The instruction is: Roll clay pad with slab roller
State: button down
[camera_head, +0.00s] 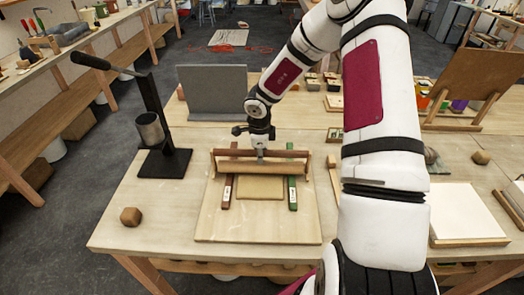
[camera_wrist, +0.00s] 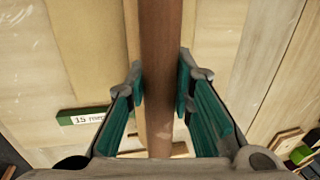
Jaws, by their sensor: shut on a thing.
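The slab roller lies across the board, with a reddish-brown handle bar (camera_head: 290,154) above a paler wooden roller (camera_head: 240,167). My gripper (camera_head: 261,154) is shut on the middle of the handle bar from above. In the wrist view the bar (camera_wrist: 161,50) runs between the two fingers of my gripper (camera_wrist: 161,92). The tan clay pad (camera_head: 260,188) lies flat on the board in front of the roller. A reddish strip (camera_head: 227,191) lies left of the pad and a green strip (camera_head: 292,193) right of it. The green strip (camera_wrist: 83,118) shows a "15 mm" label in the wrist view.
The wooden board (camera_head: 225,228) rests on the worktable (camera_head: 120,238). A black lever stand with a metal cup (camera_head: 150,130) stands at the left, near a brown lump (camera_head: 131,217). A grey panel (camera_head: 212,90) stands behind. A white slab (camera_head: 465,212) lies at the right.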

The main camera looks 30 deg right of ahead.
jog(key=shift+s+a+p, duration=0.2)
jog(key=shift+s+a, duration=0.05)
jog(key=shift+s, duration=0.3)
jog(key=shift+s+a+p, duration=0.2)
jog(key=shift+s, duration=0.3)
jog(key=shift+s+a+p, duration=0.55)
jog(key=shift+s+a, duration=0.7)
jog(key=shift+s+a+f, duration=0.1)
jog(key=shift+s+a, duration=0.4)
jog(key=shift+s, duration=0.3)
jog(key=shift+s+a+f, duration=0.1)
jog(key=shift+s+a, duration=0.4)
jog(key=shift+s, duration=0.3)
jog(key=shift+w+d+b, duration=0.5)
jog(key=shift+w+b, duration=0.25)
jog(key=shift+w, duration=0.05)
jog(key=shift+w+d+r+b, duration=0.15)
jog(key=shift+w+d+b, duration=0.3)
jog(key=shift+w+d, duration=0.55)
jog(key=shift+w+d+r+b, duration=0.1)
jog(key=shift+w+d+b, duration=0.45)
jog(key=shift+w, duration=0.7)
jog(key=shift+w+d+f+b, duration=0.1)
jog(key=shift+w+d+b, duration=0.05)
jog(key=shift+w+d, duration=0.45)
jog(key=shift+w+d+f+b, duration=0.15)
jog(key=shift+w+d, duration=0.25)
jog(key=shift+w, duration=0.4)
jog(key=shift+w+d+r, duration=0.1)
